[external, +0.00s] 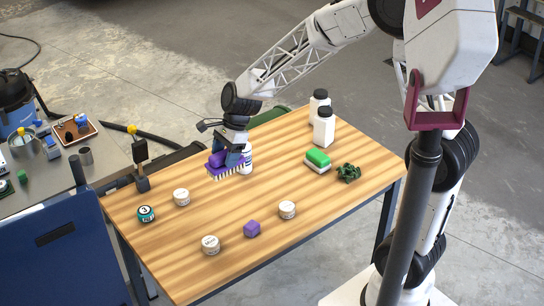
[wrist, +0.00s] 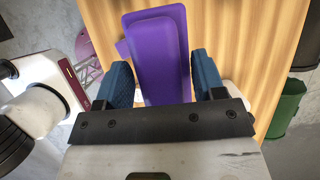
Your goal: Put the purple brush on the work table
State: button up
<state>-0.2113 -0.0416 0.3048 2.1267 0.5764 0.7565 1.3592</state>
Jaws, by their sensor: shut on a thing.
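The purple brush (external: 222,170) has a purple back and handle and pale bristles that point down. My gripper (external: 228,155) is shut on it over the wooden work table (external: 240,206), near the table's far left part. In the wrist view the brush (wrist: 155,50) lies between the two blue fingers of my gripper (wrist: 158,82). The bristles are close to the table top; I cannot tell whether they touch it. A white bottle (external: 247,158) stands right behind the brush and is partly hidden.
A black-handled tool (external: 141,165) is at the left edge. The table's middle is clear.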

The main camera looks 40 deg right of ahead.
aim_at(226, 150)
jog(key=v, duration=0.3)
jog(key=shift+w+a+r, duration=0.15)
jog(key=shift+w+a, duration=0.05)
jog(key=shift+w, duration=0.05)
jog(key=shift+w+d+n, duration=0.25)
jog(key=shift+d+n, duration=0.15)
jog(key=shift+d, duration=0.25)
jog(key=w+d+n+g+h, duration=0.3)
jog(key=d+n, duration=0.6)
jog(key=d, duration=1.8)
jog(key=s+d+n+g+h, duration=0.1)
jog(key=s+d+n, duration=0.25)
jog(key=d, duration=0.95)
jog(key=s+d+n, duration=0.2)
jog(key=d+n, duration=0.3)
jog(key=d, duration=0.9)
notch_tip(226, 150, down, 11)
jog(key=shift+s+f, duration=0.2)
jog(key=shift+f, duration=0.05)
jog(key=shift+f+g, duration=0.1)
jog(key=shift+g, duration=0.2)
jog(key=shift+f, duration=3)
